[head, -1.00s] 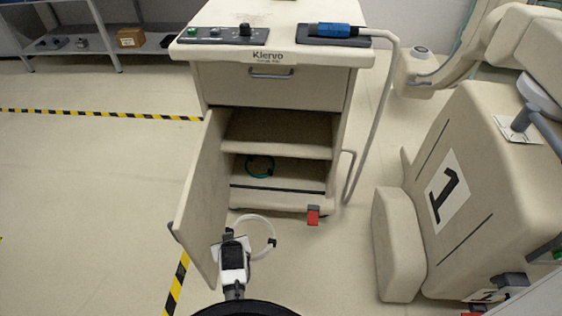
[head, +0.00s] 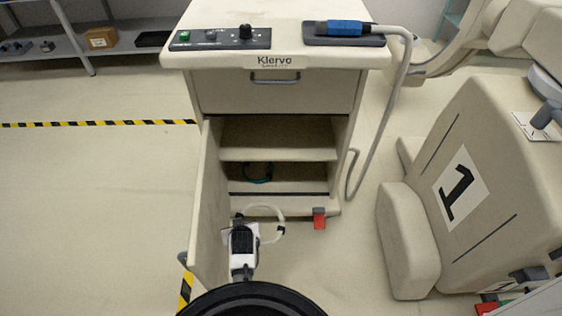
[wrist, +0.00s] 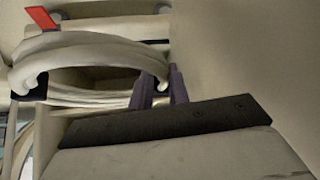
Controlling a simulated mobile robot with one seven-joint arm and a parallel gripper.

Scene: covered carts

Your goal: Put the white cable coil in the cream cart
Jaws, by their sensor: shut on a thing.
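The white cable coil (head: 281,221) is a loose ring in front of the cream cart (head: 275,92). My gripper (head: 241,226) is shut on the coil's near left side and holds it off the floor. In the wrist view the purple fingertips (wrist: 161,88) pinch the coil (wrist: 95,47), which fills the upper left. The cart's door (head: 205,215) is swung open to the left. Inside are an upper shelf (head: 277,155) and a lower space. A dark green coil (head: 257,174) lies in the lower space. The coil is at the cart's opening, just below the lower compartment.
The open door stands close to the left of my gripper. A red pedal-like piece (head: 319,219) is at the cart's right foot. A beige padded unit marked 1 (head: 461,187) stands to the right. A grey hose (head: 392,110) hangs down the cart's right side.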

